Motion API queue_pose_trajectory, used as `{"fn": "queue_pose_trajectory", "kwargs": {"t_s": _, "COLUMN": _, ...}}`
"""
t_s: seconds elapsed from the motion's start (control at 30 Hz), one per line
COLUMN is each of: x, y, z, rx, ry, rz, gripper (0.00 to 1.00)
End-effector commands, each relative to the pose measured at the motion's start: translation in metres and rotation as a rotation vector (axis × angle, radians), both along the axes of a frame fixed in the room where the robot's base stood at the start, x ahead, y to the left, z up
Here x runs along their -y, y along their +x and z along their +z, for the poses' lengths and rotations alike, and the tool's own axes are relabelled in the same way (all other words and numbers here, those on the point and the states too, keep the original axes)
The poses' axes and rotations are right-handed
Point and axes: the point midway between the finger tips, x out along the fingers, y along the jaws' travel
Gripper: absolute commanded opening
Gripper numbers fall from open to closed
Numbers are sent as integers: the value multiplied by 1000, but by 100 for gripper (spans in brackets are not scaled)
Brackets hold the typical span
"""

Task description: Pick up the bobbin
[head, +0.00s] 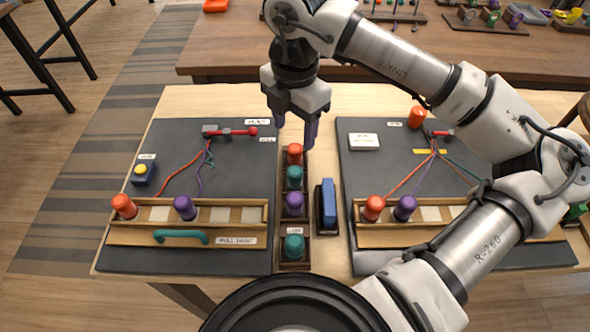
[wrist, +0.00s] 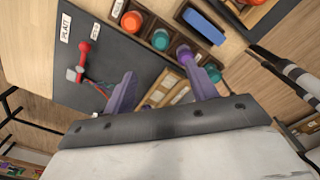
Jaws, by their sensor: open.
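A narrow dark rack (head: 307,228) between the two boards holds an orange bobbin (head: 294,154), a teal bobbin (head: 294,178), a purple bobbin (head: 294,205) and a separate front teal bobbin (head: 294,247), all upright. My gripper (head: 296,132) is open and empty, near the rack's far end; its height is hard to judge. In the wrist view the gripper (wrist: 157,66) has purple fingers, and the right one overlaps the purple bobbin. The orange bobbin (wrist: 132,20) and teal bobbin (wrist: 160,39) show clear of the fingers. Which bobbin the task means is not shown.
The left board (head: 225,165) has a tray with an orange (head: 124,206) and a purple bobbin (head: 185,207), cords and a teal handle (head: 180,237). A blue block (head: 328,203) stands right of the rack. The right board (head: 350,170) lies partly under my arm.

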Motion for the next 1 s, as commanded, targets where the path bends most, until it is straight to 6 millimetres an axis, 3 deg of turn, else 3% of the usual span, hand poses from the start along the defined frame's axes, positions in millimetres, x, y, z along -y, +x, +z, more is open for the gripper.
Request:
{"fn": "queue_pose_trajectory", "kwargs": {"t_s": 0.4, "x": 4, "y": -1, "z": -71, "rx": -6, "ry": -15, "rz": -9, "gripper": 57}}
{"fn": "queue_pose_trajectory", "kwargs": {"t_s": 0.67, "x": 3, "y": 0, "z": -89, "rx": -6, "ry": -13, "rz": -8, "gripper": 57}}
{"fn": "queue_pose_trajectory", "kwargs": {"t_s": 1.0, "x": 2, "y": 1, "z": -132, "rx": -4, "ry": -13, "rz": -8, "gripper": 57}}
